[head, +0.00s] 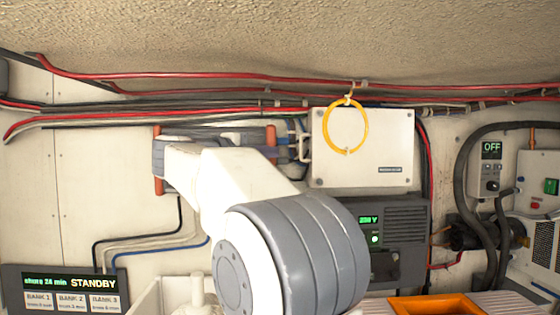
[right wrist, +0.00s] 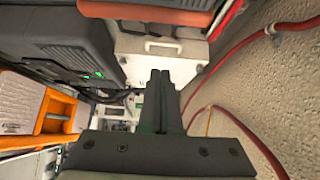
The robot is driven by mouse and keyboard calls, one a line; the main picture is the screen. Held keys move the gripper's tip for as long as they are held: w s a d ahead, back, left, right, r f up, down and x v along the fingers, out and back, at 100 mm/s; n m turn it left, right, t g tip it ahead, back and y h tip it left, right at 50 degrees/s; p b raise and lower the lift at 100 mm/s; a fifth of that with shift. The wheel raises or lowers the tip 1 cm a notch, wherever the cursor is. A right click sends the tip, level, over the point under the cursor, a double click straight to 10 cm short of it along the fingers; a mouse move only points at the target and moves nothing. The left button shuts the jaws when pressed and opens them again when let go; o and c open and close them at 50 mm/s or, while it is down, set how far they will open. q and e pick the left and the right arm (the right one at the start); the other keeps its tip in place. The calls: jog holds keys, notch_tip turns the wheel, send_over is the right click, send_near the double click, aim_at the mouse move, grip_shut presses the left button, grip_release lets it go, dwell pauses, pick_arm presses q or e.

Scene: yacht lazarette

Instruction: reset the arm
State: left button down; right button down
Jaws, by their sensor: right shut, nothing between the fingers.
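My right arm rises from the lower middle of the head view and bends left at its wrist, in front of the wall. My right gripper (right wrist: 160,76) shows in the right wrist view with its two dark fingers shut together and nothing between them. It points towards a white box (right wrist: 160,55) with a handle, apart from it as far as I can tell. In the head view the arm and wrist mostly hide the gripper. My left gripper is not in view.
The white wall box (head: 365,160) has a yellow ring (head: 345,126) hanging before it. Red cables (head: 200,76) run below the ceiling. A grey unit (head: 405,230) sits under the box. An orange tray (head: 410,305) is at the bottom; a STANDBY panel (head: 66,288) is lower left.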

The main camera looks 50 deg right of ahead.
jog(key=shift+a, duration=0.35)
